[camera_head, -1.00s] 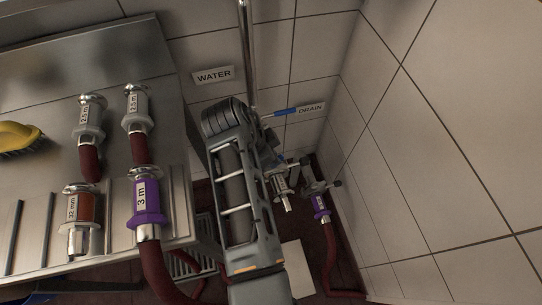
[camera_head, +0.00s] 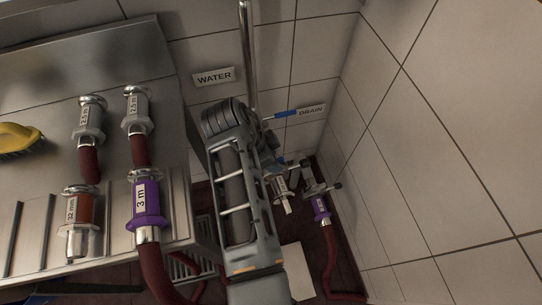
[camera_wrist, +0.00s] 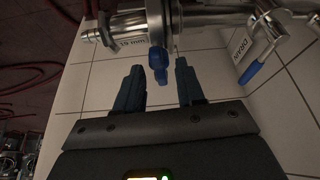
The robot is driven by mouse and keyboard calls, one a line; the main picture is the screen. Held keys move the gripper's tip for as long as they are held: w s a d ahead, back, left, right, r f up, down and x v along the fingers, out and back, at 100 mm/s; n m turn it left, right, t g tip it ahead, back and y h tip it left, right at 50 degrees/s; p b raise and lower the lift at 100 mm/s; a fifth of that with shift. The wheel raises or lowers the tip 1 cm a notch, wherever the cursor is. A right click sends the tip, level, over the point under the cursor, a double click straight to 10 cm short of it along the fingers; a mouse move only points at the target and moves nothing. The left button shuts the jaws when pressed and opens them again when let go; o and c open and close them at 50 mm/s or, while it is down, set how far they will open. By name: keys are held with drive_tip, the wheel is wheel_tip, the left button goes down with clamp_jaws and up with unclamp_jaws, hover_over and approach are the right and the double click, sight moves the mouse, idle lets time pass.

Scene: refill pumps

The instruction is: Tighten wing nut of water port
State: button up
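My gripper (camera_wrist: 160,74) is open in the wrist view, its two dark fingers apart. A blue handle-like part (camera_wrist: 160,66) hangs from the metal pipework between the fingertips, with gaps on both sides. A steel fitting labelled 19 mm (camera_wrist: 132,42) lies across the top of that view. I cannot clearly make out the wing nut. In the head view the WATER sign (camera_head: 213,76) is on the wall left of the upright pipe. My arm hides most of the water port and the gripper there.
A blue drain lever (camera_head: 286,114) sits beside the DRAIN sign (camera_head: 311,110). A purple hose coupling (camera_head: 321,209) hangs low near the right wall. Steel couplings, a purple 3 m coupling (camera_head: 148,200) and a yellow brush (camera_head: 18,138) lie on the steel counter (camera_head: 95,45).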

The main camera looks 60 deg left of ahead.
drive_tip(key=v, duration=0.7)
drive_tip(key=shift+r, duration=0.4)
drive_tip(key=shift+s, duration=0.15)
